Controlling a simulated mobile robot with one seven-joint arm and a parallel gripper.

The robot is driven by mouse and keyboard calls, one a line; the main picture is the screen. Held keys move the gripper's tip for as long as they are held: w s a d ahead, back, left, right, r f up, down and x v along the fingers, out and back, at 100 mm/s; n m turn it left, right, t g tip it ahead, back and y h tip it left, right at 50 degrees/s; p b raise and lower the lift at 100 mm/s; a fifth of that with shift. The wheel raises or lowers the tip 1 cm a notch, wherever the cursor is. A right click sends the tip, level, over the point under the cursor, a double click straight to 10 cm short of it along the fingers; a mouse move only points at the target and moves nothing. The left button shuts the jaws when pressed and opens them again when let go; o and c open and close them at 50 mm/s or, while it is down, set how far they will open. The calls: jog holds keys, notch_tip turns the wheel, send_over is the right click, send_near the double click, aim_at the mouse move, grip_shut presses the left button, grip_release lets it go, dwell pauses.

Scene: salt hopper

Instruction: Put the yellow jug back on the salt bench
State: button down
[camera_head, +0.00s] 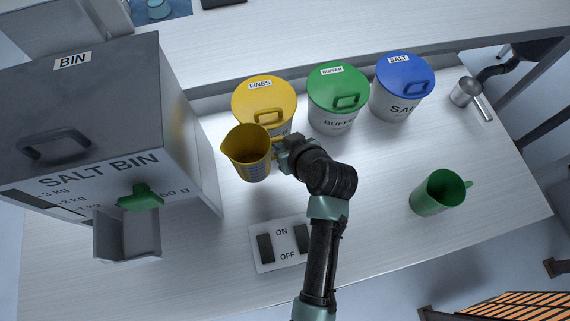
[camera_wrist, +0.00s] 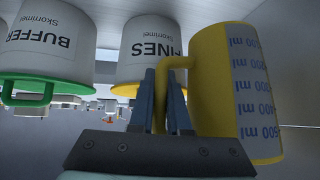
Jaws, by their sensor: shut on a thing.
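The yellow jug (camera_head: 247,152) is in my gripper, above the white bench (camera_head: 340,225), in front of the yellow-lidded FINES tub. My gripper (camera_head: 277,148) is shut on the jug's handle, coming from the right. In the wrist view the jug (camera_wrist: 212,90) shows its blue millilitre scale, and my gripper's fingers (camera_wrist: 165,105) close around the yellow handle. The jug looks about upright. I cannot tell whether its base touches the bench.
The grey SALT BIN (camera_head: 95,130) with a green lever (camera_head: 140,197) stands left. FINES (camera_head: 264,100), BUFFER (camera_head: 338,92) and SALT (camera_head: 402,82) tubs line the back. A green jug (camera_head: 438,193) stands right, a metal scoop (camera_head: 468,95) back right, and an ON/OFF switch panel (camera_head: 280,246) in front.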

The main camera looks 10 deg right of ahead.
jog(key=shift+s+a+f, duration=0.1)
jog(key=shift+s+f, duration=0.05)
jog(key=shift+f, duration=2.15)
jog(key=shift+s+f, duration=0.1)
jog(key=shift+f, duration=2.2)
jog(key=shift+f+b, duration=0.25)
jog(key=shift+b, duration=0.1)
jog(key=c, duration=0.9)
grip_release()
jog(key=shift+r, duration=0.1)
